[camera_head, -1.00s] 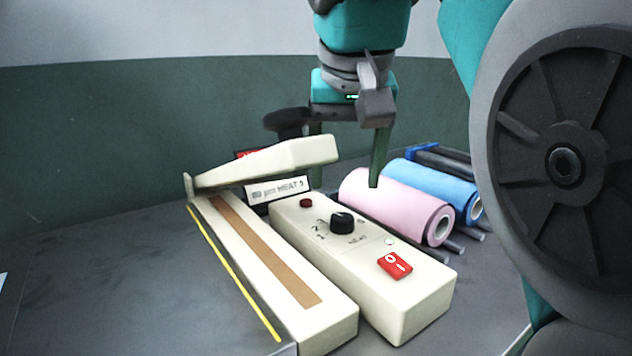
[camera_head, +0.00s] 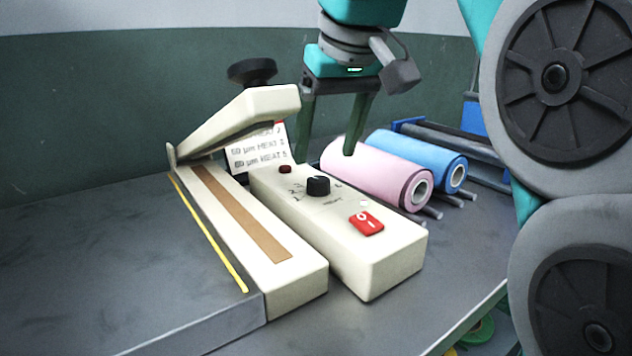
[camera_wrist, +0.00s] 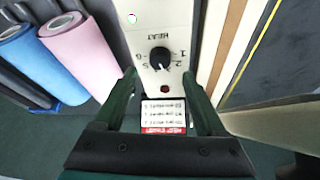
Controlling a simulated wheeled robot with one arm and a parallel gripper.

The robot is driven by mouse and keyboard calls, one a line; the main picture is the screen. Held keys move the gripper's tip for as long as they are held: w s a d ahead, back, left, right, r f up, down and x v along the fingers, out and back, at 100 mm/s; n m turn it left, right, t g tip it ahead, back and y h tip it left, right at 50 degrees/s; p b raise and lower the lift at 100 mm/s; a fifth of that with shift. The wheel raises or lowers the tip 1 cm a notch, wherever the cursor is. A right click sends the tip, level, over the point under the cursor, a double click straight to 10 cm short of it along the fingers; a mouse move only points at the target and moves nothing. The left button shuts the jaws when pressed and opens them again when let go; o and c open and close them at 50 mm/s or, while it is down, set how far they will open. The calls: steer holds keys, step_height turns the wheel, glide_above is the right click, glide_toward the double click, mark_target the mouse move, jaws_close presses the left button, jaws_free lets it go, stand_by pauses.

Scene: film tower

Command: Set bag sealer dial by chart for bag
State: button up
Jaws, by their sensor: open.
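The cream bag sealer (camera_head: 385,260) stands on the grey table, its sealing arm (camera_head: 235,118) raised at an angle. Its black heat dial (camera_head: 318,186) sits on the control box, and it also shows in the wrist view (camera_wrist: 159,58) with numbers around it. The white heat chart (camera_head: 258,152) stands behind the sealer, partly hidden by the arm; in the wrist view the chart (camera_wrist: 164,112) has a red strip, its text too small to read surely. My gripper (camera_head: 326,158) is open and empty, above and behind the dial. In the wrist view the fingers (camera_wrist: 164,90) straddle the chart's line of sight.
A pink roll (camera_head: 375,172) and a blue roll (camera_head: 420,158) lie on a dark rack right of the sealer. A red rocker switch (camera_head: 366,222) and a dark red lamp (camera_head: 285,169) are on the control box. The table at left is clear.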

mark_target(319, 179)
steer(key=b+x, duration=0.3)
steer(key=x, duration=0.2)
steer(key=shift+f, duration=0.25)
jaws_close()
stand_by(0.4)
